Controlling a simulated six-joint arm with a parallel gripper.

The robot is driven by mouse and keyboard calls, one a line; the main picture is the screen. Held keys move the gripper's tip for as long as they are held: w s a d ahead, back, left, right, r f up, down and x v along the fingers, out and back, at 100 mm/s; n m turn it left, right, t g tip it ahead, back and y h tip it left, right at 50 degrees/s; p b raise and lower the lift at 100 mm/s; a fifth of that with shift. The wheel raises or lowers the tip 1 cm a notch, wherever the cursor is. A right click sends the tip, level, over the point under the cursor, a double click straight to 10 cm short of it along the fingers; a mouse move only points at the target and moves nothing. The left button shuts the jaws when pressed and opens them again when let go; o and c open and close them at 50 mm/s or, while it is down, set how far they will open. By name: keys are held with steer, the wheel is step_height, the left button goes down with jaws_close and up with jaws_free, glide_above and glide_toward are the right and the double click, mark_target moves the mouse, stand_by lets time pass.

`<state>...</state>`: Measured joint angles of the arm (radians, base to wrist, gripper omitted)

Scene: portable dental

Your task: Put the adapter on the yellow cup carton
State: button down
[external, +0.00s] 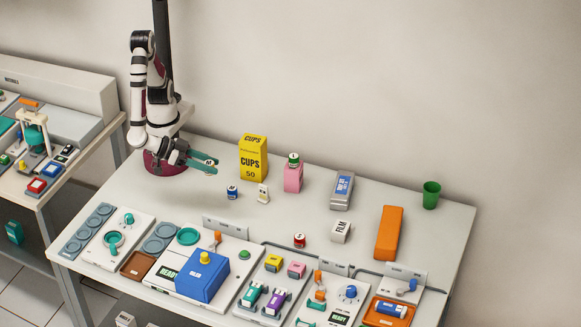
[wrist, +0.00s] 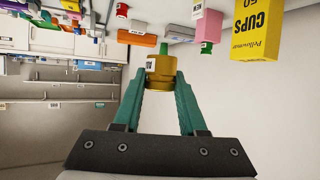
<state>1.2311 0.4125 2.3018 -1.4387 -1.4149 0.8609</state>
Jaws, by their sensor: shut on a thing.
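The yellow cup carton (external: 253,157) stands upright at the back of the table, right of my gripper. It also shows in the upper right of the wrist view (wrist: 258,32). My gripper (external: 213,165) is raised near the table's back left, apart from the carton. In the wrist view, the teal fingers of my gripper (wrist: 161,86) are shut on a gold-brown, stepped round piece with a pale label, which I take as the adapter (wrist: 161,71). I cannot make out the adapter clearly in the external view.
A pink bottle (external: 293,175) stands right of the carton. A small blue jar (external: 232,192) and a small white bottle (external: 263,193) stand in front of it. A grey box (external: 342,190) and a green cup (external: 431,194) are farther right. Equipment fills the table's front.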

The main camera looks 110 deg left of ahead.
steer(key=w+a+r+n+g+y, duration=0.1)
steer(key=a+r+n+g+y, duration=0.2)
steer(key=a+r+n+y, duration=0.35)
steer(key=n+g, duration=0.3)
steer(key=g, duration=0.2)
glide_above(253, 139)
steer(key=shift+y, duration=0.25)
steer(key=f, duration=0.4)
steer(key=shift+s+d+f, duration=0.2)
steer(key=shift+d+f, duration=0.1)
steer(key=shift+f, duration=0.1)
steer(key=f, duration=0.4)
steer(key=shift+w+a, duration=0.2)
steer(key=shift+a, duration=0.1)
steer(key=shift+f, duration=0.25)
steer(key=shift+c, duration=2.3)
jaws_free()
steer(key=shift+f, duration=0.15)
